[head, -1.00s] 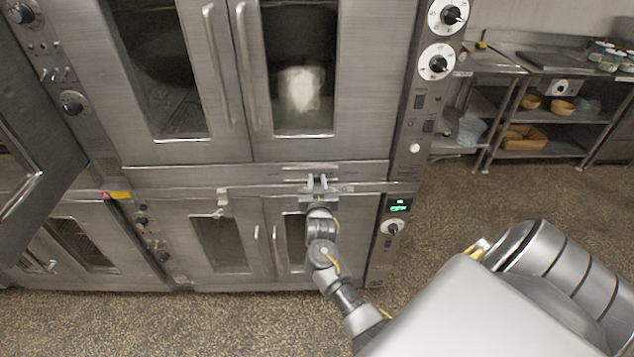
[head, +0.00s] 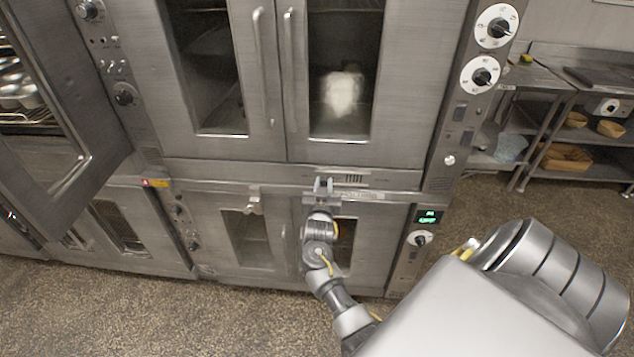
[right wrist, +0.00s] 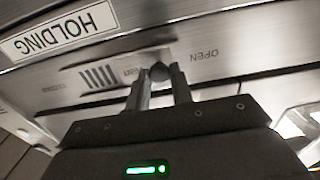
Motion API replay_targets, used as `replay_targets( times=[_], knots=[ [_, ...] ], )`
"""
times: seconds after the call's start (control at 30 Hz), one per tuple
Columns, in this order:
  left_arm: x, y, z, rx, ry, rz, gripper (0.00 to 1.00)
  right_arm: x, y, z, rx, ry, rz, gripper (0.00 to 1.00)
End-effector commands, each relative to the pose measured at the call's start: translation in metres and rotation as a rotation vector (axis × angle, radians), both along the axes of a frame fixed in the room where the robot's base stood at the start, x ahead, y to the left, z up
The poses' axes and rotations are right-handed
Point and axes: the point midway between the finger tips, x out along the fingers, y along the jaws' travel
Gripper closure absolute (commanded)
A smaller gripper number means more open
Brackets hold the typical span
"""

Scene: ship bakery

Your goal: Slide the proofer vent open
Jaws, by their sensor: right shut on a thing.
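The proofer vent is a slotted strip (head: 354,180) on the steel band between the upper and lower doors. In the right wrist view its dark slots (right wrist: 98,77) lie left of my fingers, with an upside-down OPEN mark (right wrist: 204,54) to their right. My right gripper (head: 323,183) is at the vent, and in the right wrist view its fingers (right wrist: 159,78) are shut on a small dark vent knob (right wrist: 159,71). The fingers hide part of the knob. The knob sits between the slots and the OPEN mark. My left gripper is not in view.
An open oven door (head: 75,115) stands out at the left. Upper door handles (head: 290,70) and a lower latch (head: 254,205) protrude near the vent. Control dials (head: 482,76) are at the right. Shelves (head: 560,125) stand further right, with open floor before them.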

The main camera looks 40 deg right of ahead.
Motion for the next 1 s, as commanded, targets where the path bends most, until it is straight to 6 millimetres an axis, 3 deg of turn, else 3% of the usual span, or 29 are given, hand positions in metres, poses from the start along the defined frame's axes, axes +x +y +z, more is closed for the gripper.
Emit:
replay_targets(
  times=[0.13,0.17,0.33,0.67,1.0],
  knots=[
    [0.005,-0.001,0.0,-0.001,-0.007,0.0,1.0,0.002,0.003,0.001,0.001,-0.004,0.008,1.0],
    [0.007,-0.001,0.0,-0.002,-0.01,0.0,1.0,0.003,0.003,0.001,0.001,-0.004,0.009,0.76],
    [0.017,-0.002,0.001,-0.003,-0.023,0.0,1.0,0.002,0.003,0.001,0.001,-0.003,0.008,0.56],
    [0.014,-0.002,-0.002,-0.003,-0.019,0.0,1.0,-0.002,0.007,-0.001,0.001,-0.002,0.007,0.56],
    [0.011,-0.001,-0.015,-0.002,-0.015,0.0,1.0,-0.037,0.045,-0.002,0.003,-0.004,0.008,0.56]
  ],
)
